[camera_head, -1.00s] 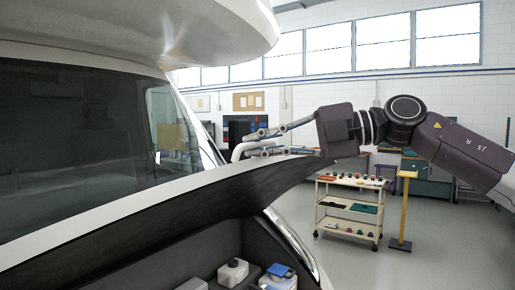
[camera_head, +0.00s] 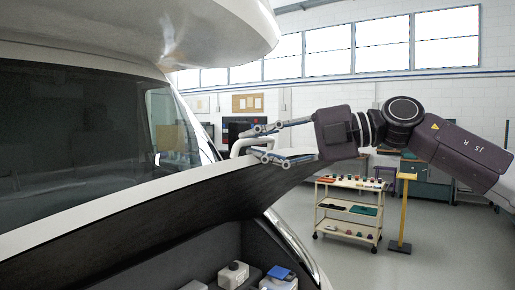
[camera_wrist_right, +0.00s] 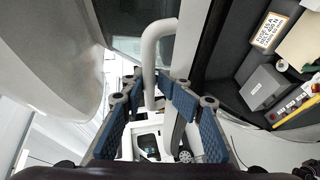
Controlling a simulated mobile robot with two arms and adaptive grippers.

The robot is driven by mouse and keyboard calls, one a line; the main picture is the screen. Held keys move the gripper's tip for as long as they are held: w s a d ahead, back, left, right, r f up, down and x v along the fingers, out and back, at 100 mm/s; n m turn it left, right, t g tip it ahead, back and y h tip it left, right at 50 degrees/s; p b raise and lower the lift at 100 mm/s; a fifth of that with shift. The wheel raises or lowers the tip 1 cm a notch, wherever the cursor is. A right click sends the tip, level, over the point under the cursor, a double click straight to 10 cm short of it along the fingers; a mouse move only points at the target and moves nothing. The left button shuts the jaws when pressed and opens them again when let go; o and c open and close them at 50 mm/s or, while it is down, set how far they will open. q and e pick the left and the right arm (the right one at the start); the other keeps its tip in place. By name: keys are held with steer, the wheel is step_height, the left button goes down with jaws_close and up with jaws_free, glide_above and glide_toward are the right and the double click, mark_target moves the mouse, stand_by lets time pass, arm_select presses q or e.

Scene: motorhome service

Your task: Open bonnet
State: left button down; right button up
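The motorhome's bonnet (camera_head: 130,207) is raised, with its pale edge running from lower left to the centre and its dark underside over the engine bay. A white bent tube, like a handle (camera_head: 238,146), stands at its far end and also shows in the wrist view (camera_wrist_right: 150,58). My right gripper (camera_head: 261,144) is at this far end of the bonnet. Its two blue-grey fingers are spread, and in the wrist view (camera_wrist_right: 152,95) the tube lies ahead, between and beyond the fingertips. I cannot tell whether a finger touches the bonnet. My left gripper is out of view.
The engine bay holds a grey box (camera_wrist_right: 264,88) and a blue-topped container (camera_head: 280,276). The windscreen (camera_head: 70,140) and white overhang (camera_head: 150,25) are close at left. A tool trolley (camera_head: 348,208) and yellow stand (camera_head: 403,210) are on open floor behind.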

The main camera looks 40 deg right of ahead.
steer(key=shift+s+d, duration=0.1)
steer(key=shift+s, duration=0.05)
steer(key=v, duration=1.1)
steer(key=shift+s+d, duration=0.2)
stand_by(0.4)
